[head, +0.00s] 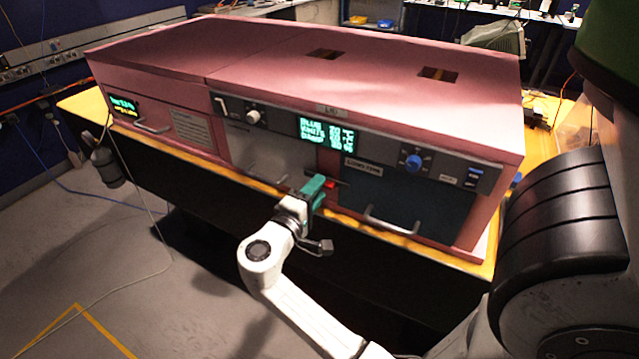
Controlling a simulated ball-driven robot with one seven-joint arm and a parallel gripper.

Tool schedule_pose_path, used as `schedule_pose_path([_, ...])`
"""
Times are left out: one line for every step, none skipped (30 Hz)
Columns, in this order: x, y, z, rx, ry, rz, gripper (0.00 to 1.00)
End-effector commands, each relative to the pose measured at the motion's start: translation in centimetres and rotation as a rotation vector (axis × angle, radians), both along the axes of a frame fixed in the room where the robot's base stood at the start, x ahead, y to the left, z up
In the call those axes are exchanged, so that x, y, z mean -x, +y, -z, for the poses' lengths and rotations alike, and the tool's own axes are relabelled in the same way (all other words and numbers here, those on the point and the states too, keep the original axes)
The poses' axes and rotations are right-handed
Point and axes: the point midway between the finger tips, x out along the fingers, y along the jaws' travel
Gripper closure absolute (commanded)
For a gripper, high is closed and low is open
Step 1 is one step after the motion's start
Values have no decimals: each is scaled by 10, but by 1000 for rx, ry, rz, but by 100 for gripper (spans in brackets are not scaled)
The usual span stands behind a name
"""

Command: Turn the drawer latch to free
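A pink foam enclosure (300,55) stands on a yellow-edged table, with several panels along its front. My gripper (333,183), with a teal body, is at the enclosure's front, between the pale middle panel and the dark right-hand panel. A small red part (329,185) shows right at the gripper's tip; it may be the drawer latch, but I cannot tell for sure. Whether the fingers touch it or are closed on it is too small to tell. The dark right panel (400,195) has a metal handle (391,222) near its bottom edge.
Above the panels are a green-lit display (326,135), a blue knob (413,162) and a white knob (253,116). A left handle (152,128) sits below a small screen (124,106). A grey bottle-like object (105,167) hangs at the left. The floor at left is mostly open, with cables.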

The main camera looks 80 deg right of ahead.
Motion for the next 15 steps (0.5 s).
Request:
schedule_pose_path([2,-6,-1,0,0,2,62])
schedule_pose_path([2,-9,-1,0,0,2,62])
schedule_pose_path([3,-12,-1,0,-1,1,62])
schedule_pose_path([3,-14,-1,0,-1,0,62])
schedule_pose_path([3,-15,-1,0,-1,0,62])
schedule_pose_path([4,-17,-1,0,-1,0,62])
schedule_pose_path([4,-18,0,0,-1,0,62])
schedule_pose_path([4,-18,0,0,-1,0,62])
schedule_pose_path([5,-19,0,-1,-1,0,62])
schedule_pose_path([5,-19,0,-1,-1,0,62])
schedule_pose_path([5,-19,0,-1,-1,0,62])
schedule_pose_path([4,-19,0,-1,-1,0,62])
schedule_pose_path([4,-19,0,-1,-1,0,62])
schedule_pose_path([4,-19,0,-1,-1,0,62])
schedule_pose_path([4,-19,0,-1,-1,0,62])
